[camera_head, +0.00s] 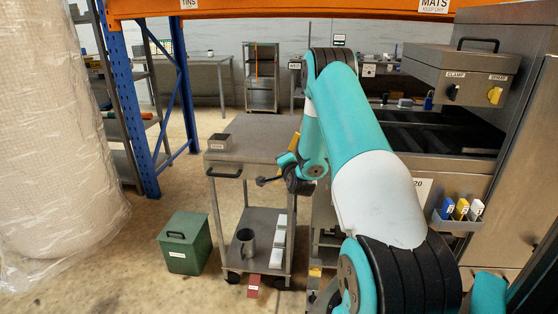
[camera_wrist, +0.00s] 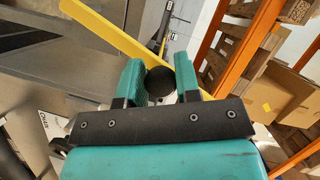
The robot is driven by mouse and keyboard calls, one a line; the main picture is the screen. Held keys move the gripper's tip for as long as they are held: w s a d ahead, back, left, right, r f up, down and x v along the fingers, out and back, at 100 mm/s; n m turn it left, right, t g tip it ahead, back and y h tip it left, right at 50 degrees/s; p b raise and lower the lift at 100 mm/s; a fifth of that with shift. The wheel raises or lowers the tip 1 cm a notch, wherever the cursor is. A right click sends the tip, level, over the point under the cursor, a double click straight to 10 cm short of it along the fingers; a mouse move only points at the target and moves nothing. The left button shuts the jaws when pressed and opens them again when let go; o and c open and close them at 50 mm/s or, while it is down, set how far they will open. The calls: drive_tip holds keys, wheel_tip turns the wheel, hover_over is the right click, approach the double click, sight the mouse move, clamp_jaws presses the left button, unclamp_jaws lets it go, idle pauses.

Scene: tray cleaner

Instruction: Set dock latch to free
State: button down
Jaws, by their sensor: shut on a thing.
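In the wrist view, the two teal fingers of my gripper (camera_wrist: 160,82) are closed around a round black knob (camera_wrist: 160,84). A long yellow bar (camera_wrist: 120,38) runs diagonally just beyond the fingers. In the head view, my arm reaches to the right side of a grey trolley (camera_head: 262,135), and the gripper itself is mostly hidden by the arm. A dark rod with a round end (camera_head: 262,181) sticks out left from beside my wrist, in front of the trolley. I cannot read any free or locked mark on the latch.
A grey machine with a clamp box (camera_head: 460,72) stands right of my arm. A green bin (camera_head: 185,242) is on the floor left of the trolley. A blue rack post (camera_head: 125,105) and a large wrapped bale (camera_head: 55,150) stand farther left. Floor between bale and bin is clear.

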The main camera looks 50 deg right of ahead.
drive_tip(key=shift+d+r, duration=0.1)
drive_tip(key=shift+r, duration=0.05)
drive_tip(key=c, duration=0.8)
unclamp_jaws()
drive_tip(key=b+v, duration=1.7)
drive_tip(key=b, duration=0.8)
drive_tip(key=shift+s+b, duration=0.15)
drive_tip(key=shift+b, duration=0.15)
